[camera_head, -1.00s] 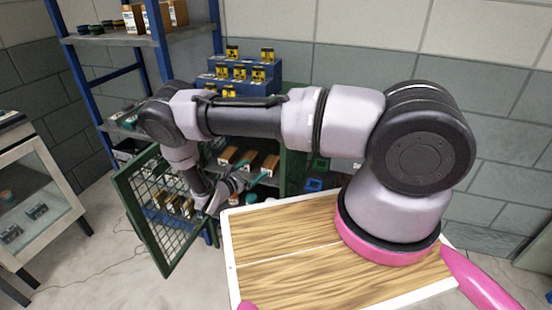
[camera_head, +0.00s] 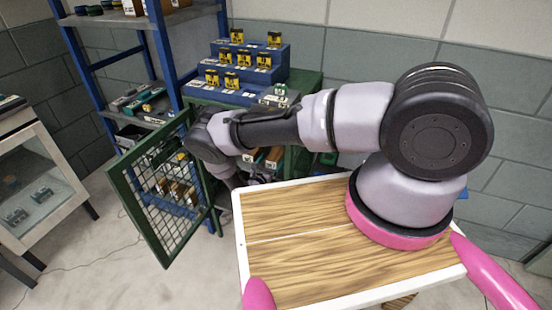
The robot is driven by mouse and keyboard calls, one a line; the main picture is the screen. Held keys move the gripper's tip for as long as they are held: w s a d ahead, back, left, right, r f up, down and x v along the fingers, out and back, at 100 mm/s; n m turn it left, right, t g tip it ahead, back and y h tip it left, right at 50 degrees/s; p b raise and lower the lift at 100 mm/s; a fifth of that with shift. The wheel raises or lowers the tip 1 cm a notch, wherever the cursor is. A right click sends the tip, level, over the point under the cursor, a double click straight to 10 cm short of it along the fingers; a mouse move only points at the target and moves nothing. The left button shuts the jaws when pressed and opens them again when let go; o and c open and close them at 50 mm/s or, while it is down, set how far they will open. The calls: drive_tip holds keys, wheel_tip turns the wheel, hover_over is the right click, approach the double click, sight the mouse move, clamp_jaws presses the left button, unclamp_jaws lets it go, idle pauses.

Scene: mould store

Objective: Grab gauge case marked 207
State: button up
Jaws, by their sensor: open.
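Several small yellow-and-black labelled cases (camera_head: 243,58) stand in rows on a blue stepped rack (camera_head: 281,54) on top of the green cabinet. Brown-orange boxes with white fronts (camera_head: 274,157) sit inside the cabinet, partly behind my arm. Teal cases (camera_head: 132,102) lie on the blue shelving at left. The markings are too small to read, so I cannot tell which case is 207. My gripper (camera_head: 258,178) is low at the cabinet's open front, mostly hidden by my own forearm and the tray edge. It is open, and I see nothing held in it.
The green mesh door (camera_head: 160,190) stands open to the left of my arm. A glass-fronted white cabinet (camera_head: 40,185) stands at far left. A wood-topped tray with a white rim (camera_head: 241,235) lies in front. Bare floor (camera_head: 105,250) shows between them.

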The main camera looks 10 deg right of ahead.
drive_tip(key=shift+x, duration=1.6)
drive_tip(key=shift+c, duration=0.3)
drive_tip(key=c, duration=1.5)
clamp_jaws()
drive_tip(key=shift+r, duration=0.15)
